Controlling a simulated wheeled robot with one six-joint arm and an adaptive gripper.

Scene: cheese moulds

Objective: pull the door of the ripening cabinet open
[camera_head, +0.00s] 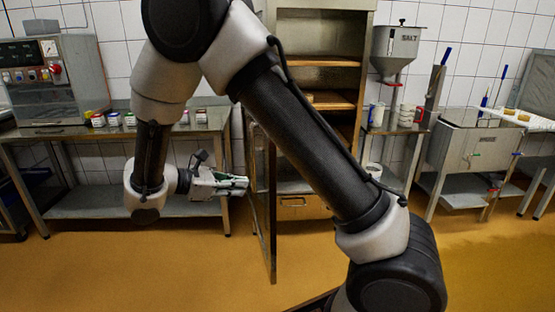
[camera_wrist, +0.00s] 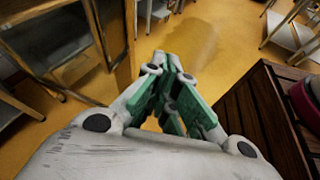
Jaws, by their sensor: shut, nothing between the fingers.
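The ripening cabinet (camera_head: 368,50) is a tall metal cabinet with wooden shelves, behind my arm in the head view. Its door (camera_head: 272,215) stands swung out from the left side, seen nearly edge-on, so the shelves are exposed. A framed panel at the left of the wrist view looks like this door (camera_wrist: 117,45). My gripper (camera_head: 244,183) is at the left of the door, close to its frame; I cannot tell whether they touch. In the wrist view its green-padded fingers (camera_wrist: 172,62) are shut together with nothing between them. My arm hides part of the cabinet.
A steel table (camera_head: 60,131) with a control box (camera_head: 50,85) and several small jars stands at the left. A salt hopper (camera_head: 395,45) and steel vat (camera_head: 465,150) stand at the right. A dark slatted wooden surface (camera_wrist: 262,115) is close at right in the wrist view. Yellow floor is open ahead.

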